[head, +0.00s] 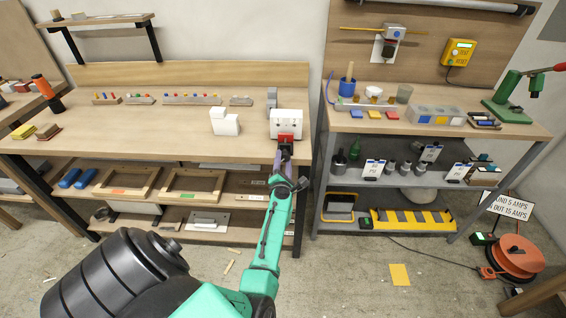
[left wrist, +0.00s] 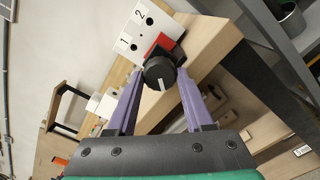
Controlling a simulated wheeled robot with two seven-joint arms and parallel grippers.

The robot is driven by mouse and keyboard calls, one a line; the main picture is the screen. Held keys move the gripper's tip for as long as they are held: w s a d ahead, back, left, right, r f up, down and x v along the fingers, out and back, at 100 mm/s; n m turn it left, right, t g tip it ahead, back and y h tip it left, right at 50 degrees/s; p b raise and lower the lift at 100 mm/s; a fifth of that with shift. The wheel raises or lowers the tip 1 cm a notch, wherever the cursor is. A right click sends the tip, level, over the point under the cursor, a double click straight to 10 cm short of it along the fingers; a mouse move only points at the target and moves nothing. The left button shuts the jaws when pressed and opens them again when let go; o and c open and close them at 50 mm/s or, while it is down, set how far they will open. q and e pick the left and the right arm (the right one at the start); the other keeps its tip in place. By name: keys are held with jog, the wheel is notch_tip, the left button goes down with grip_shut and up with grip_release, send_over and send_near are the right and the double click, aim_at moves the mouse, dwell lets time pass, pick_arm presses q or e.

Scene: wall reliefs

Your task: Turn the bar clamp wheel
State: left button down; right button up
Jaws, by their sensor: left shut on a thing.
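A white block (head: 287,118) marked 1 and 2 stands at the front right edge of the left workbench. It also shows in the left wrist view (left wrist: 136,27), with a red part (left wrist: 160,45) at its front. A black round wheel (left wrist: 159,73) with a white line on its face sits in front of the red part. My left gripper (head: 285,153) reaches it from the front. In the left wrist view its purple fingers (left wrist: 161,80) are at either side of the wheel, shut on it. In the head view the gripper hides the wheel. My right gripper is not in view.
A smaller white block (head: 225,122) stands left of the marked block on the wooden bench (head: 130,143). Frames lie on the shelf below. A second bench (head: 445,128) with cups and trays stands to the right, beyond a narrow gap. An orange cable reel (head: 516,256) is on the floor.

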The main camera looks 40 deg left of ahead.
pick_arm(q)
jog(key=shift+w+r+n, duration=0.2)
jog(key=shift+r+n, duration=0.15)
jog(key=shift+n, duration=0.35)
jog(key=shift+r, duration=0.1)
jog(key=shift+c, duration=1.4)
grip_release()
jog(key=shift+f, duration=0.3)
